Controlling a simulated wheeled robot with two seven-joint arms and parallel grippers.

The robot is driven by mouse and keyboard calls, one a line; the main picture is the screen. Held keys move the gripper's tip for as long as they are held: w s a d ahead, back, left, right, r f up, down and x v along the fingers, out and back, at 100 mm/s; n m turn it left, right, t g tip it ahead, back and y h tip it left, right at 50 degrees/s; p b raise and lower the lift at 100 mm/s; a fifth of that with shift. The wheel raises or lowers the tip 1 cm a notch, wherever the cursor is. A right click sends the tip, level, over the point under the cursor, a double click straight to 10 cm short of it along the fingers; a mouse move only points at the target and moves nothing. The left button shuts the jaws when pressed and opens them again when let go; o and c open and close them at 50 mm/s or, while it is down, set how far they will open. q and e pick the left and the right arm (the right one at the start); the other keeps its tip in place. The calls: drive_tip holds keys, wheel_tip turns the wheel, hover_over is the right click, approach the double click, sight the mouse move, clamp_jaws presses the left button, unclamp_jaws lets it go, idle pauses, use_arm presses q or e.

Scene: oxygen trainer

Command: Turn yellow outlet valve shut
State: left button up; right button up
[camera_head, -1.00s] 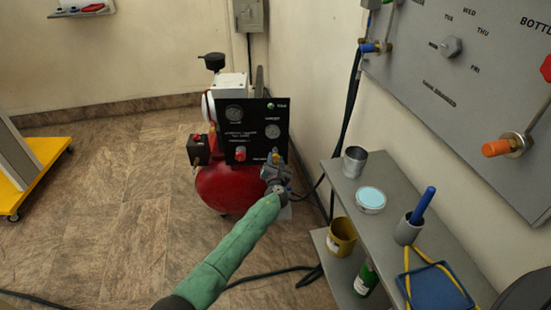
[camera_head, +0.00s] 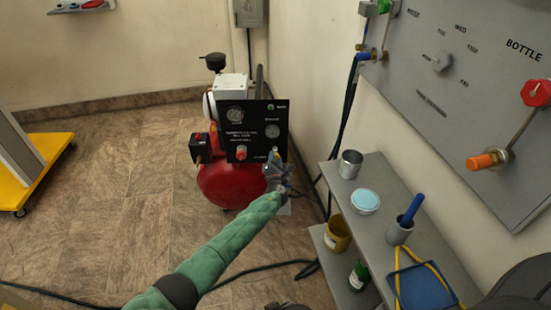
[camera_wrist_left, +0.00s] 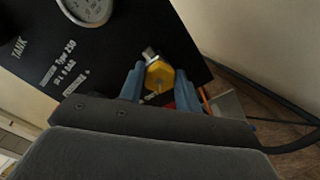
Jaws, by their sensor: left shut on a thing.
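The yellow outlet valve (camera_wrist_left: 159,76) is a yellow knob low on the compressor's black panel (camera_wrist_left: 100,60). In the left wrist view it sits between the two blue-grey fingers of my left gripper (camera_wrist_left: 160,88), which is shut on it. In the head view my left gripper (camera_head: 276,172) is at the panel's lower right corner, and only a small bit of the yellow valve (camera_head: 276,154) shows there. The red compressor (camera_head: 222,184) stands on the floor behind my green-sleeved left arm. My right gripper is not in view.
A grey shelf (camera_head: 383,205) at the right holds a metal cup (camera_head: 350,164), a blue-topped tin (camera_head: 365,201) and a blue tray (camera_head: 424,288). A wall panel (camera_head: 460,110) carries valves. A yellow cart (camera_head: 45,160) stands left. The floor between is clear.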

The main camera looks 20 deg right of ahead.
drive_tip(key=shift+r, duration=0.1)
use_arm(q)
drive_tip(key=o, duration=1)
drive_tip(key=shift+c, duration=0.2)
drive_tip(key=shift+s, duration=0.1)
drive_tip(key=shift+s, duration=0.3)
drive_tip(key=v, duration=0.7)
drive_tip(key=shift+p, duration=0.45)
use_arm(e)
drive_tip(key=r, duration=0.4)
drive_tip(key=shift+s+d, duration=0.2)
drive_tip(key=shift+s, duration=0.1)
use_arm(q)
drive_tip(key=shift+a, duration=0.1)
